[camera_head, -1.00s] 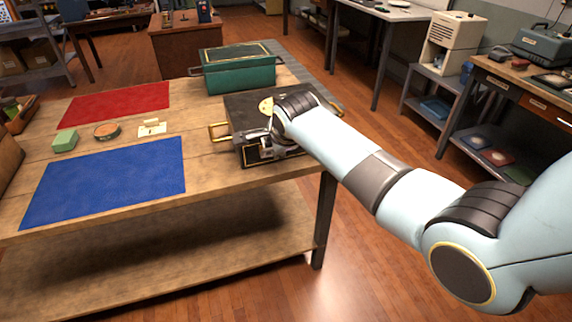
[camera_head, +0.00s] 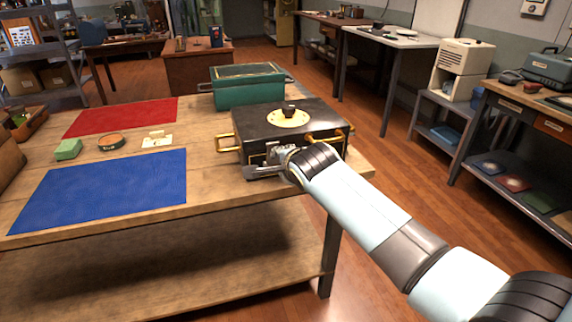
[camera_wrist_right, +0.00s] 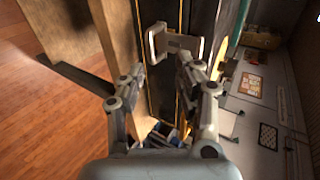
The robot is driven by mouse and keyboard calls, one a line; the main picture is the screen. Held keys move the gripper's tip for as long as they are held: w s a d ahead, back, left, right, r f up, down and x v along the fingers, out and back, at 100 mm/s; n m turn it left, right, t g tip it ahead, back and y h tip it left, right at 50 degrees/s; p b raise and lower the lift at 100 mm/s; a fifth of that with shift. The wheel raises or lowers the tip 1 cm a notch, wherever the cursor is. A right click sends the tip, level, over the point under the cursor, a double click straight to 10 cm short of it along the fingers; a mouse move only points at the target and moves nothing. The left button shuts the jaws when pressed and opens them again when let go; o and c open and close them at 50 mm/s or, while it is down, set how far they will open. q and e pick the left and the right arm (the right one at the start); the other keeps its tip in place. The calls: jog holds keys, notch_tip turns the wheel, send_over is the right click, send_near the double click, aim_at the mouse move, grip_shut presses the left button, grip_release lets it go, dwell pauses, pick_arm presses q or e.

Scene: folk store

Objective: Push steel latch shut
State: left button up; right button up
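A black box (camera_head: 318,118) with brass side handles and a round brass plate on its lid stands near the table's right end. My right gripper (camera_head: 267,164) is at the box's front face. In the right wrist view its fingers (camera_wrist_right: 160,72) stand apart with a gap between them, and I see nothing gripped. A pale steel plate, seemingly the latch (camera_wrist_right: 182,44), shows just beyond the fingertips; contact with it cannot be told. In the head view my gripper and wrist hide most of the latch area. My left gripper is not in view.
A green box (camera_head: 248,92) stands behind the black box. Blue (camera_head: 105,190) and red (camera_head: 122,116) mats, a green block (camera_head: 68,149), a round tin (camera_head: 111,142) and a small cream piece (camera_head: 157,139) lie to the left on the wooden table (camera_head: 215,186).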

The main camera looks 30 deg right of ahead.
jog(key=v, duration=1.2)
jog(key=shift+f, duration=0.1)
jog(key=s+f+n+g+b, duration=0.2)
jog(key=s+f, duration=0.3)
jog(key=f, duration=0.6)
jog(key=s+d+f+n+g+y+b, duration=0.15)
jog(key=s+f, duration=0.45)
jog(key=f, duration=0.6)
jog(key=s+f+n+g+h+b, duration=0.15)
jog(key=s+f, duration=0.35)
jog(key=f, duration=0.6)
jog(key=s+f+n+g, duration=0.1)
jog(key=s+f+n, duration=0.4)
jog(key=s, duration=0.5)
jog(key=s+f+n+g+y+b, duration=0.1)
jog(key=s+f+n, duration=0.4)
jog(key=s, duration=0.5)
jog(key=s+d+f+n+g+y+b, duration=0.1)
jog(key=s+f+n+g, duration=0.2)
jog(key=s+f+n, duration=0.3)
jog(key=shift+s+f, duration=1.1)
jog(key=shift+s, duration=1.35)
jog(key=shift+d+b, duration=0.15)
jog(key=shift+b, duration=0.15)
